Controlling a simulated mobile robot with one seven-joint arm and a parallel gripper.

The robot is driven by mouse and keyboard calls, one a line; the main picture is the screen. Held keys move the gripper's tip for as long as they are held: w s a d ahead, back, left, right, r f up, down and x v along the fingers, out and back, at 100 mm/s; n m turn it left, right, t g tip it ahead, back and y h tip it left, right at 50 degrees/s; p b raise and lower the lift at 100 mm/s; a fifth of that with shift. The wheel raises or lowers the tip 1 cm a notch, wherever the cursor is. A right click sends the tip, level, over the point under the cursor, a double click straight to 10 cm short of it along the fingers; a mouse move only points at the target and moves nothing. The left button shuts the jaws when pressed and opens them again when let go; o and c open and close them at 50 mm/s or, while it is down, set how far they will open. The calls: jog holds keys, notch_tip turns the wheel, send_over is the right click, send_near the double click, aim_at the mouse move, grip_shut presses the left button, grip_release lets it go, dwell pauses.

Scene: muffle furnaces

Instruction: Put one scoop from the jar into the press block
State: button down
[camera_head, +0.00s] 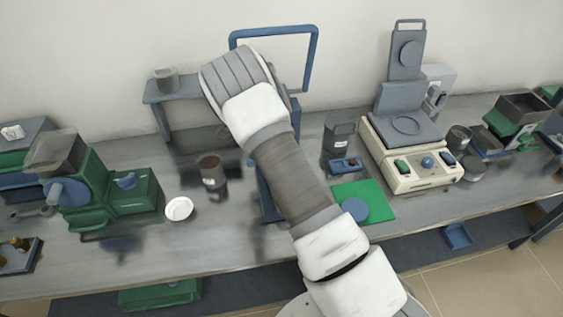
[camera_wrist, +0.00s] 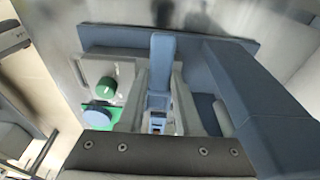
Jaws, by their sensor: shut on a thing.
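A dark grey jar (camera_head: 211,180) with a pale label and dark brown contents stands upright on the bench, left of my arm. In the wrist view my gripper (camera_wrist: 158,105) is shut on a blue bar-shaped thing (camera_wrist: 160,65), which points away between the pale fingers. I cannot tell if it is a scoop handle. In the head view my forearm hides the gripper. A tall blue frame (camera_head: 314,60) stands behind my arm, and broad blue parts (camera_wrist: 235,85) lie close to the fingers in the wrist view. I cannot make out the press block for certain.
A white dish (camera_head: 179,208) lies near the jar, with a green machine (camera_head: 120,190) to its left. A green mat (camera_head: 378,190) bearing a blue disc (camera_head: 355,210) lies right of my arm, before a cream device (camera_head: 412,165). A grey stand (camera_head: 172,95) is at the back.

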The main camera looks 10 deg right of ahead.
jog(key=shift+r+p, duration=0.7)
jog(key=shift+r, duration=1.35)
